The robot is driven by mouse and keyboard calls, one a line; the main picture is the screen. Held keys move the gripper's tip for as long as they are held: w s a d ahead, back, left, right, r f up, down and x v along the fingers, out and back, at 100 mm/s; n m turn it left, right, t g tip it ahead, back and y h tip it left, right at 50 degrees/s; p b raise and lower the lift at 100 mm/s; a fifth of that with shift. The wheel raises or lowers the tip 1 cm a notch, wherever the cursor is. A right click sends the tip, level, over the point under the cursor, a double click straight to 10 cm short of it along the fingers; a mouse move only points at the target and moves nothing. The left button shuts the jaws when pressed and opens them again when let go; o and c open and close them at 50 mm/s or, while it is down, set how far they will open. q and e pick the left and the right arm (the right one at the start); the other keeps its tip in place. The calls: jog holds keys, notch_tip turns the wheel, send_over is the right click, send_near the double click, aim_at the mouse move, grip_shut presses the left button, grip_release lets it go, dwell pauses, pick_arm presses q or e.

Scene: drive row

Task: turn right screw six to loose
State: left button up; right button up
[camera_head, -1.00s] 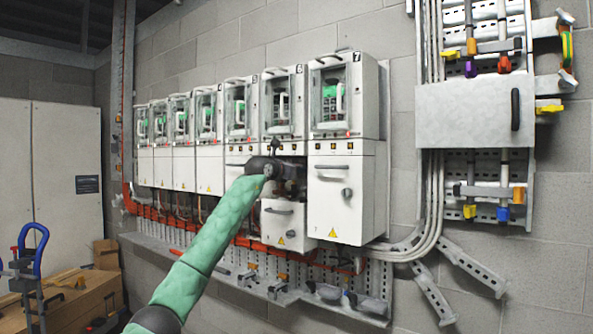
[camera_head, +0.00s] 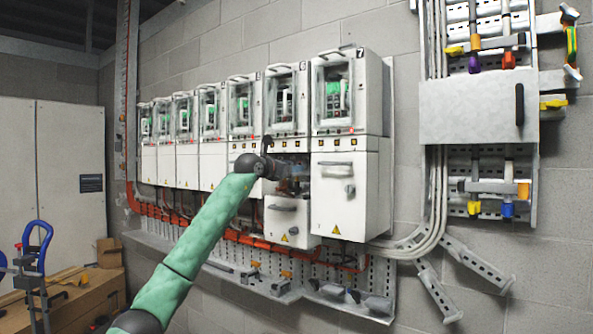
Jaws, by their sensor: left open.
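A row of white drive units hangs on the wall. Drive six (camera_head: 287,98), marked 6, is second from the right, beside drive seven (camera_head: 345,93). The lower part of drive six stands open at its top, with its cover (camera_head: 290,220) hanging low and dark parts inside. My left arm, in a green sleeve, reaches up from the bottom. My left gripper (camera_head: 281,172) is at the opening of drive six and is open. Its fingertips are dark and small against the inside. The right screw of drive six is too small or hidden to make out. My right gripper is not in view.
A grey shelf (camera_head: 205,262) with hand tools runs below the drives. Orange cables (camera_head: 230,236) pass under the units. A grey panel (camera_head: 465,110) and tool racks are on the right wall.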

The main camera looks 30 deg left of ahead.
pick_arm(q)
jog(key=shift+s+a, duration=0.1)
jog(key=shift+s, duration=1.1)
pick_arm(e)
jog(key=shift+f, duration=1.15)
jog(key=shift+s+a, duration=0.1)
